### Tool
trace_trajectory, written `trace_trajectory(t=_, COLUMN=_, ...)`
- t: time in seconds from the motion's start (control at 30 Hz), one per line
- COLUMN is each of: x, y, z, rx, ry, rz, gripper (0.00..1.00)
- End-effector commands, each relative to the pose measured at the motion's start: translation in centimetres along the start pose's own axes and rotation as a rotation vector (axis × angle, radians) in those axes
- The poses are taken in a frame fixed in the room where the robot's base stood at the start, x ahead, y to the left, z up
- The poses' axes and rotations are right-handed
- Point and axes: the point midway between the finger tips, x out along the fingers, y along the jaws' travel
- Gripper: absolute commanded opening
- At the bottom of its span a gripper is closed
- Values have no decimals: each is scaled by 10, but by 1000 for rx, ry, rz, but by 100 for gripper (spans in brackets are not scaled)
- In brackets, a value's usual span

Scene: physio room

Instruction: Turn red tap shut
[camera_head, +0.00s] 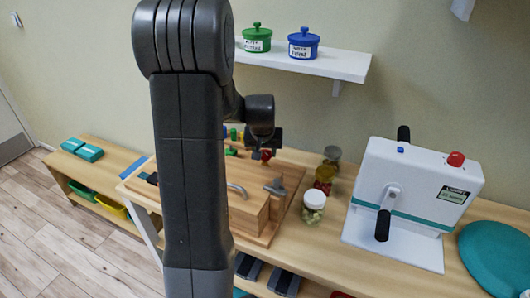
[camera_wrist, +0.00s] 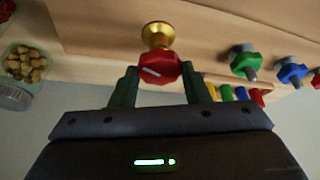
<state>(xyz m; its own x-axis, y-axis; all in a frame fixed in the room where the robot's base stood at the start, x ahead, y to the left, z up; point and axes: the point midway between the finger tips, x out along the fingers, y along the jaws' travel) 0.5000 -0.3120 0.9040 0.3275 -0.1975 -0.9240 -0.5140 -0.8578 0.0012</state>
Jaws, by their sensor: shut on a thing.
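The red tap (camera_wrist: 160,68) has a faceted red knob with a pale line on a brass stem, fixed to a wooden board (camera_wrist: 110,30). In the wrist view my gripper (camera_wrist: 160,82) has one dark green finger on each side of the red knob, closed on it.
Green (camera_wrist: 243,62) and blue (camera_wrist: 291,71) knobs sit to the right of the tap in the wrist view. Jars (camera_head: 314,206) stand right of the board. A white machine (camera_head: 412,190) and a teal disc (camera_head: 496,258) are farther right. A shelf (camera_head: 335,65) holds two lidded pots.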

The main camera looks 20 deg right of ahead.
Motion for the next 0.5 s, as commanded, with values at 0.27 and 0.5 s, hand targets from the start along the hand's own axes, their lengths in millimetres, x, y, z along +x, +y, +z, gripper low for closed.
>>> trace_trajectory(t=0.27, x=4, y=-2, z=1, rx=218, ry=3, rz=91, gripper=19)
trace_trajectory(t=0.5, x=5, y=-3, z=0, rx=425, ry=4, rz=177, gripper=19)
